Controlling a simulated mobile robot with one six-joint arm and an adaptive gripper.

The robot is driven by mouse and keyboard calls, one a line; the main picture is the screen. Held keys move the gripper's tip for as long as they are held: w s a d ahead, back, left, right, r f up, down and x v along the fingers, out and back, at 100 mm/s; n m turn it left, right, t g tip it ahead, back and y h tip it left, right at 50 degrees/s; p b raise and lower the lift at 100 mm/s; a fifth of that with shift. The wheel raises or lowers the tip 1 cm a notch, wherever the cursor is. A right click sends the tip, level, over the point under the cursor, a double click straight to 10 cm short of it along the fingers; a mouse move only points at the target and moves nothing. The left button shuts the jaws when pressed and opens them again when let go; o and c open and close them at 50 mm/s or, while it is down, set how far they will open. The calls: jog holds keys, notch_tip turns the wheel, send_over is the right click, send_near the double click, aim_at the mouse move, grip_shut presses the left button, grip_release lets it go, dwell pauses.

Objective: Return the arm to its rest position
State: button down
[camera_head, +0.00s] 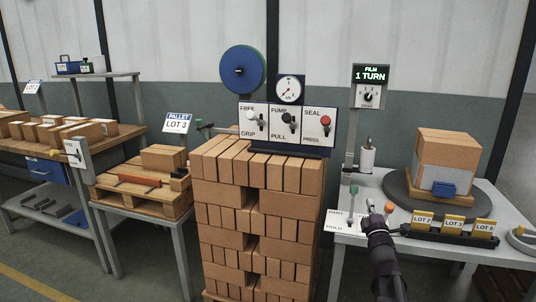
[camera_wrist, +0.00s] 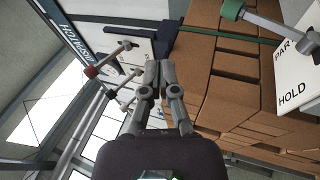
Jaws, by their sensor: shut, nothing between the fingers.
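My gripper (camera_head: 371,206) is at the front left of the grey table (camera_head: 345,237), beside the small lever plate marked PART and HOLD (camera_head: 338,221). My dark arm reaches up to it from the bottom edge. In the wrist view my gripper (camera_wrist: 159,68) has its two grey fingers together, with nothing between them. It points toward the brick stack and the lever panel, apart from both as far as I can tell. The wrist view also shows part of the PART and HOLD plate (camera_wrist: 300,75) at the right.
The tall brick stack (camera_head: 222,217) stands left of my arm, with the FREE, PUMP and SEAL panel (camera_head: 287,124) behind its top. On the table are a wrapped brick block (camera_head: 445,154) on a dark turntable (camera_head: 398,190) and yellow lot cards (camera_head: 453,223). A pallet (camera_head: 140,196) stands left.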

jog(key=s+a+f+m+g+h, duration=0.1)
jog(key=s+a+f+m+g, duration=0.25)
jog(key=f+m+g, duration=0.4)
jog(key=s+a+f+m+g, duration=0.2)
jog(key=a+f+m+g, duration=0.25)
jog(key=f, duration=0.65)
jog(key=s+a+f+m+g+y, duration=0.25)
jog(key=s+a+g, duration=0.25)
jog(key=s, duration=0.3)
jog(key=s+a+f+m+g+y, duration=0.1)
jog(key=s+a+f+m+g, duration=0.25)
jog(key=s+a, duration=0.3)
notch_tip(320, 180, up, 28)
jog(key=s+g+p, duration=0.1)
jog(key=p, duration=2.7)
jog(key=shift+s+d+f+n, duration=0.2)
jog(key=shift+d+n, duration=0.15)
jog(key=shift+n, duration=0.05)
